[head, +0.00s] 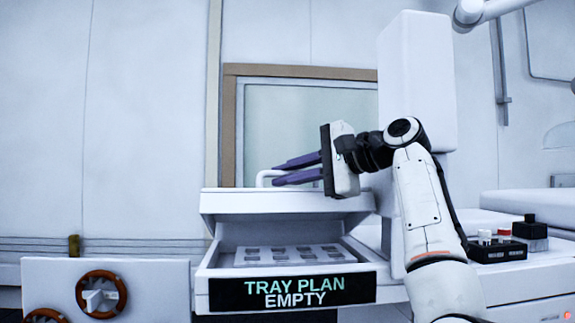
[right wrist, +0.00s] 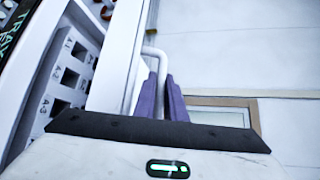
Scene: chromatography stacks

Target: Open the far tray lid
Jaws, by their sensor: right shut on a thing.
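The tray lid (head: 285,205) is a white slab raised above the tray, with a gap between them at the front. Its handle (right wrist: 150,52) is a white bent bar, which also shows at the lid's top in the head view (head: 262,176). My right gripper (head: 276,174) has purple fingers, shut on the handle. In the right wrist view its fingers (right wrist: 161,82) lie on either side of the bar. The tray (head: 222,271) is open to view under the lid, with several square wells in a pale plate (head: 290,256). My left gripper is out of view.
A black sign (head: 292,293) reading "TRAY PLAN EMPTY" is on the tray's front. A tall white column (head: 418,60) stands behind my right arm. A black block with knobs (head: 497,251) sits at right. Brown-rimmed round knobs (head: 102,294) are at lower left.

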